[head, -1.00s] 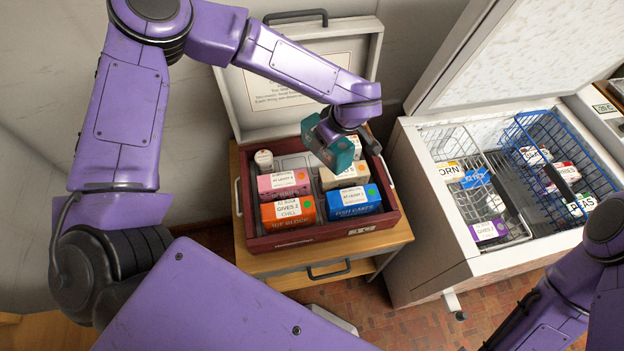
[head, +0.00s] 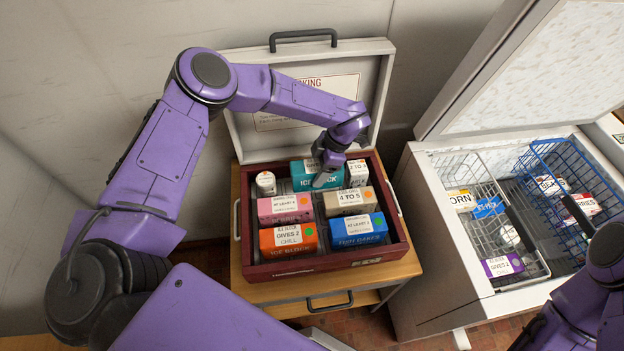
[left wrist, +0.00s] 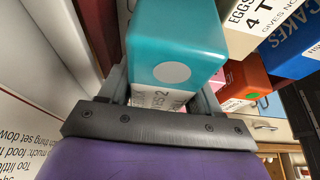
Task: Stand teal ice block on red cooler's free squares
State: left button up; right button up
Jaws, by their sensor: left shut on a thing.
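The teal ice block (head: 303,176) is upright at the back of the red cooler (head: 262,271), between a white jar and a white carton. My left gripper (head: 327,176) is shut on its right part from above. In the left wrist view the teal block (left wrist: 178,48) fills the space between the fingers of the left gripper (left wrist: 162,92). I cannot tell whether its underside touches the cooler floor. A bit of grey floor shows between the jar and the block. My right gripper is not in view.
The cooler also holds the white jar (head: 265,183), pink box (head: 285,208), orange ice block (head: 288,239), tan egg box (head: 350,201), blue box (head: 358,231) and white carton (head: 357,173). Its open lid (head: 385,85) stands behind. A chest freezer (head: 430,250) with wire baskets is at right.

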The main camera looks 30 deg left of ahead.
pick_arm(q)
jog(key=shift+a+f+b, duration=0.3)
jog(key=shift+a+f, duration=0.1)
jog(key=shift+f, duration=0.15)
jog(key=f+b, duration=0.1)
jog(key=a+f+b, duration=0.1)
jog(key=f, duration=0.1)
jog(key=f+b, duration=0.1)
jog(key=shift+w+a+f, duration=0.15)
jog(key=shift+w+f, duration=0.2)
jog(key=shift+r, duration=0.1)
jog(key=shift+c, duration=0.8)
jog(key=shift+s+r, duration=0.1)
jog(key=shift+r, duration=0.1)
jog(key=shift+f, duration=0.15)
jog(key=o, duration=1.4)
jog(key=shift+f, duration=0.1)
jog(key=shift+c, duration=0.2)
